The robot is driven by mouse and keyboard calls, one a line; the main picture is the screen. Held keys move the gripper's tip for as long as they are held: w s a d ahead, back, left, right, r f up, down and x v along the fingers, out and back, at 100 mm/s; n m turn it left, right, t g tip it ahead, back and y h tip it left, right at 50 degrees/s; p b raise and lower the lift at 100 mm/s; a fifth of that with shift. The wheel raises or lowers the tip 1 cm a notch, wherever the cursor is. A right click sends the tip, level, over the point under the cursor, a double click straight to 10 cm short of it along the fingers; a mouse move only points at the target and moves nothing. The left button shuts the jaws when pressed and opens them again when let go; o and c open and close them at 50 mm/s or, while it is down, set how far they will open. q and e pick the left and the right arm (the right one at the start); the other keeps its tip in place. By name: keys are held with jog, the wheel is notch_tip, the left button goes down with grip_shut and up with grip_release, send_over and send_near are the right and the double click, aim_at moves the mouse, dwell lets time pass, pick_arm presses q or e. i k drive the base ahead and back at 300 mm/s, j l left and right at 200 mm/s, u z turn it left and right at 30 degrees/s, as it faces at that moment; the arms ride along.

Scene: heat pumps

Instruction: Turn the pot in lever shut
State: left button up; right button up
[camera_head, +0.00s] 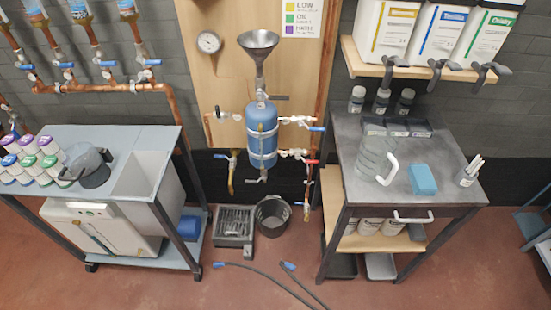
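A blue pot (261,130) with a steel funnel (258,44) above it is mounted on the wooden wall board. Several valve levers sit around it. A black lever (280,97) points right between funnel and pot. A dark lever (218,112) stands at the upper left pipe. A blue lever (316,128) points right at the upper right pipe. A red lever (309,161) is at the lower right and a blue lever (221,156) at the lower left. A dark lever (254,181) is below the pot. I cannot tell which is the pot in lever. Neither gripper shows.
A grey cart (150,165) with tubs stands left, and a dark workbench (430,195) with a clear jug (375,155) stands right. A black bucket (272,217) and grey crate (234,226) stand below the pot. A hose (262,272) lies on the otherwise open front floor.

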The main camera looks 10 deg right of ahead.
aim_at(308, 161)
jog(key=l+u, duration=0.35)
jog(key=l, duration=0.2)
jog(key=l+u, duration=0.35)
jog(key=l, duration=0.2)
jog(key=l+u, duration=0.4)
jog(key=k+l, duration=0.05)
jog(key=l, duration=0.05)
